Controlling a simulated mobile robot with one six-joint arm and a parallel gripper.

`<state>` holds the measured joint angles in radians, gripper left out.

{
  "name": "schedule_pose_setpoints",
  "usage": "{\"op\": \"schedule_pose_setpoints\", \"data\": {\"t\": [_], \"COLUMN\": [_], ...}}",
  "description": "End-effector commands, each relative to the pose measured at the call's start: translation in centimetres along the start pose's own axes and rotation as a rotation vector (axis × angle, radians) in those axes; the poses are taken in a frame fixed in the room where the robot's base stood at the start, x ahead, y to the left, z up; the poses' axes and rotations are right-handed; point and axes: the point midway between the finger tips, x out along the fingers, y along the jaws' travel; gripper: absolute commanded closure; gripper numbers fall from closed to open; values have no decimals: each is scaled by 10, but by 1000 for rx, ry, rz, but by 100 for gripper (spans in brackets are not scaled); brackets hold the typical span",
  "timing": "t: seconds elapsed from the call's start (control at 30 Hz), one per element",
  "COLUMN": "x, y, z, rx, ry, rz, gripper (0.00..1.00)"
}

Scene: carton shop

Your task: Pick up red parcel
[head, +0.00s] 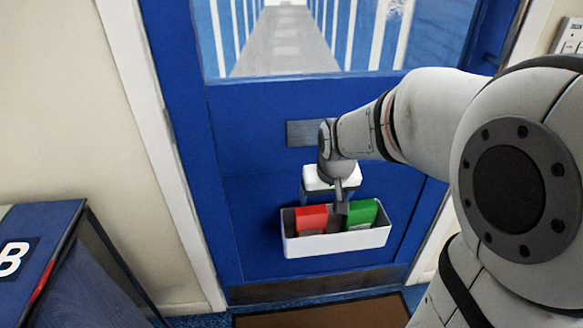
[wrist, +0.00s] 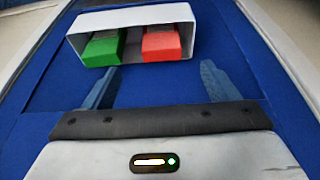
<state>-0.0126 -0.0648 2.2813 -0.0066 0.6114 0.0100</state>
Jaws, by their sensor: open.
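The red parcel (head: 311,217) stands upright in the left part of a white bin (head: 337,244) on the blue door. A green parcel (head: 362,213) stands in the bin's right part. My gripper (head: 341,196) is in front of the bin, near the gap between the parcels in the head view. The wrist view shows the red parcel (wrist: 162,42) on the right and the green one (wrist: 102,50) on the left. There my gripper (wrist: 157,68) has its fingers wide apart, with nothing between them. The parcels' lower parts are hidden by the bin.
The blue door (head: 255,150) has a window onto a corridor and a grey plate (head: 302,133) above the bin. A brown mat (head: 325,312) lies on the floor below.

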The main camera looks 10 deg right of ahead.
Motion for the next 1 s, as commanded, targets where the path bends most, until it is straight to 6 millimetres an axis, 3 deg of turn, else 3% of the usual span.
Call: {"op": "schedule_pose_setpoints", "data": {"t": [0.03,0.1,0.2,0.3,1.0], "x": [50,88,133,163,255], "y": [0,0,-1,-1,2], "z": [-5,-20,-35,-46,-64], "rx": [1,1,2,3,5], "ry": [4,21,43,59,72], "rz": [0,0,-1,-1,0], "gripper": [15,10,1,0,0]}}
